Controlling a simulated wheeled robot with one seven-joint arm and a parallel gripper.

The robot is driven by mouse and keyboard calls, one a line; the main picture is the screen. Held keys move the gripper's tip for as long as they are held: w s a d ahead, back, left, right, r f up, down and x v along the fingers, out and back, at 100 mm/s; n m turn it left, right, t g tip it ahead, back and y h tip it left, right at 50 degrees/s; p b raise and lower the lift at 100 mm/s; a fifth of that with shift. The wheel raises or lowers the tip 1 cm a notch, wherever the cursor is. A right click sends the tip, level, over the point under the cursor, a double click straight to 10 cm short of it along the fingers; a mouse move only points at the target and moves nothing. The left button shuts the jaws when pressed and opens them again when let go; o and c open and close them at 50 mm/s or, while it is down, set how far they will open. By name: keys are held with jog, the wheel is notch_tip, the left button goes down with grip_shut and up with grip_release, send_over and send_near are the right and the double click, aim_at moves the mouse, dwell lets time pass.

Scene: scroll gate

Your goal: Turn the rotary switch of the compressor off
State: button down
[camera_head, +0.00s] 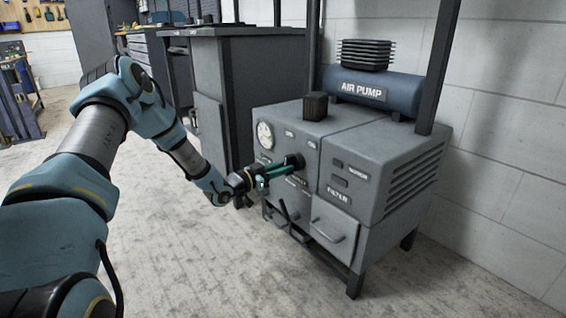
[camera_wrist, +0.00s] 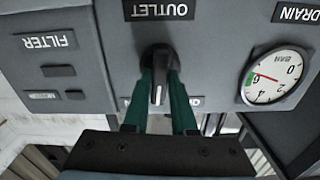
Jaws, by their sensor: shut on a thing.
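The compressor (camera_head: 283,125) is a grey cabinet with a blue tank marked AIR PUMP (camera_head: 375,92) on top. Its black rotary switch (camera_wrist: 158,82) sits on the front panel by the OUTLET label (camera_wrist: 163,10); the wrist view is upside down. A white line on the switch's handle runs along the direction of the fingers. My gripper (camera_wrist: 162,88) has its two green fingers on either side of the switch handle, shut on it. In the head view my gripper (camera_head: 285,168) reaches the panel from the left and partly hides the switch.
A round pressure gauge (camera_head: 265,135) is on the panel left of my gripper; it also shows in the wrist view (camera_wrist: 276,77). A drawer with a handle (camera_head: 333,228) is below. Dark frame posts (camera_head: 436,70) rise around the cabinet. The floor in front is clear.

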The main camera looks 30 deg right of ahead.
jog(key=shift+n+p, duration=1.85)
jog(key=shift+n, duration=2.25)
jog(key=c, duration=0.7)
grip_release()
jog(key=a, duration=0.3)
jog(key=s+a+p, duration=0.1)
jog(key=a, duration=0.3)
jog(key=s+a+p, duration=0.1)
jog(key=a, duration=0.2)
jog(key=shift+a, duration=0.3)
